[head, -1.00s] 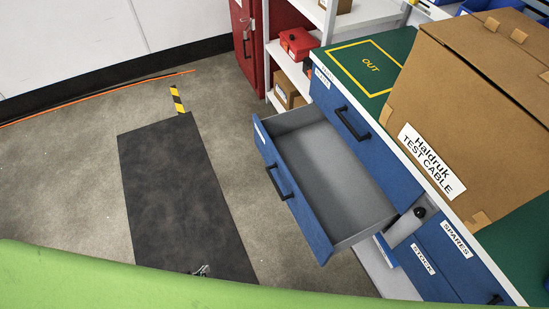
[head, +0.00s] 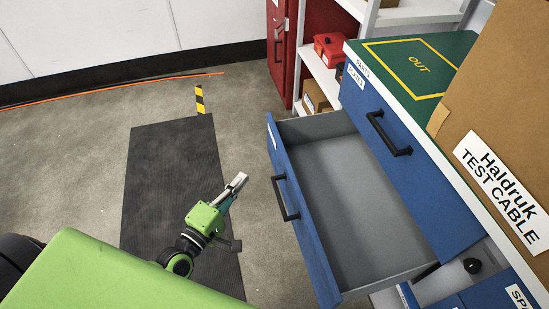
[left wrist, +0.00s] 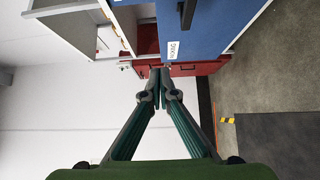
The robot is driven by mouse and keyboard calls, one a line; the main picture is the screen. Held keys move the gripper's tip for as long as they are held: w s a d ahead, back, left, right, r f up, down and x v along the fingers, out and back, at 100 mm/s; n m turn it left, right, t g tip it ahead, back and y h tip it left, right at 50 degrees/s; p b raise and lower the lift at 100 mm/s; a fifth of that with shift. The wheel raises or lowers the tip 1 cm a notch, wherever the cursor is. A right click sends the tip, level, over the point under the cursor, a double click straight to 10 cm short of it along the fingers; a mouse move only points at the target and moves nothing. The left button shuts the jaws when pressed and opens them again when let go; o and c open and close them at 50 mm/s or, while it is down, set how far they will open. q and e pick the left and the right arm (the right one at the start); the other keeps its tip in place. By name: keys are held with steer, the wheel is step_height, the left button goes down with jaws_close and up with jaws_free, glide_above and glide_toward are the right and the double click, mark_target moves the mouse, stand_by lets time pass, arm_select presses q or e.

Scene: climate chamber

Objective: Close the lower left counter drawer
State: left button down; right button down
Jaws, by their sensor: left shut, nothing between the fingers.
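The lower left drawer (head: 306,232) stands pulled well out of the blue counter, its grey inside empty. Its blue front has a black bar handle (head: 285,198). My left gripper (head: 238,183) is shut and empty, out in front of the drawer front, to the left of the handle and apart from it in the head view. In the left wrist view the shut fingers (left wrist: 160,72) show at the middle, with a blue drawer front (left wrist: 202,28) and a dark handle (left wrist: 187,12) beyond them. My right gripper is out of view.
The upper drawer (head: 400,165) looks shut. A cardboard box labelled "Haldruk TEST CABLE" (head: 500,110) stands on the green countertop (head: 455,48). A red cabinet (head: 282,50) and white shelving stand behind. Floor and a dark mat (head: 165,160) lie open left of the drawer.

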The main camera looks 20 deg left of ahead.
arm_select(q)
glide_toward(279, 147)
steer(key=w+a, duration=0.2)
steer(key=w, duration=0.2)
steer(key=shift+w+d+f, duration=0.1)
steer(key=shift+w+d, duration=0.5)
steer(key=shift+d, duration=0.35)
steer(key=shift+w+d+f, duration=0.1)
steer(key=shift+w+d, duration=0.25)
steer(key=shift+d, duration=0.15)
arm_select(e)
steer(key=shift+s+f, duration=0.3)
